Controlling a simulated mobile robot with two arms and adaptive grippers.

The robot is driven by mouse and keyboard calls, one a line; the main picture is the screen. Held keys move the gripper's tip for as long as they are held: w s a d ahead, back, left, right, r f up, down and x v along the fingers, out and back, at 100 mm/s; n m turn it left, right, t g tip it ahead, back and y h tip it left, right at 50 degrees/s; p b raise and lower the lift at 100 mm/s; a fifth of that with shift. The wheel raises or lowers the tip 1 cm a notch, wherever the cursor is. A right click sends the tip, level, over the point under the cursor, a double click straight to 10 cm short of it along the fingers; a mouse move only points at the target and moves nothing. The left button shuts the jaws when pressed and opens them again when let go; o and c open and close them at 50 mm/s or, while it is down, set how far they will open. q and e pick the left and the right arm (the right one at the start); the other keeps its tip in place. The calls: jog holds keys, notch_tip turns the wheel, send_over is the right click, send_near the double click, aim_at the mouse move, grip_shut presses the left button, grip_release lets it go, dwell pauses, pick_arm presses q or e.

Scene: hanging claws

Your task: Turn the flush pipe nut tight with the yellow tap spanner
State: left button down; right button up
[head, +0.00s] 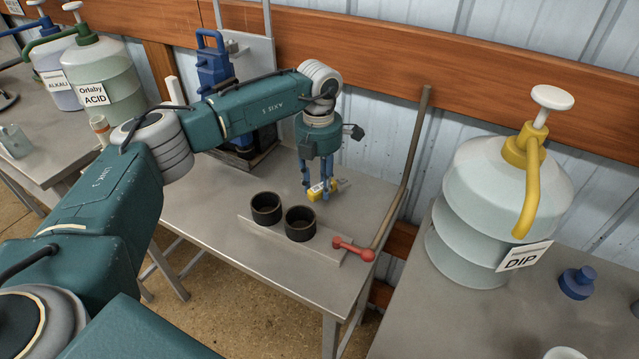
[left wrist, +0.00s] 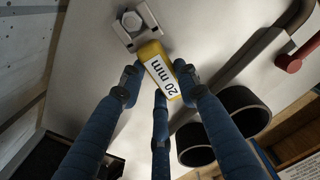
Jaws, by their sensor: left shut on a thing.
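The yellow tap spanner (head: 317,191) is in my left gripper (head: 318,194), above the grey bench beyond two black cups. In the left wrist view my left gripper (left wrist: 161,92) is shut on its yellow handle (left wrist: 160,72), which bears a "20 mm" label. The spanner's grey metal head points away from the fingers. A hexagonal nut (left wrist: 131,20) shows within the head's jaw outline; I cannot tell how firmly it is seated. In the head view the nut is too small to make out. My right gripper is not in view.
Two black cups (head: 266,208) stand near the bench's front. A red-ended piece (head: 352,248) lies beside a long leaning rod (head: 404,165). A blue device (head: 213,62) stands behind my arm. A DIP jug (head: 480,200) is on the right table.

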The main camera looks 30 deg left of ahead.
pick_arm(q)
jog(key=shift+w+a+m+b, duration=0.3)
jog(key=shift+m, duration=0.2)
jog(key=shift+w+a+m, duration=0.2)
jog(key=shift+a+m, duration=0.05)
jog(key=shift+m, duration=0.45)
jog(key=shift+w+a, duration=0.1)
jog(key=shift+s, duration=0.25)
jog(key=shift+s+a+p, duration=0.4)
jog(key=shift+s+a, duration=0.3)
jog(key=shift+s, duration=0.3)
jog(key=shift+s+a+p, duration=0.35)
jog(key=shift+s+a, duration=0.3)
jog(key=shift+s, duration=0.3)
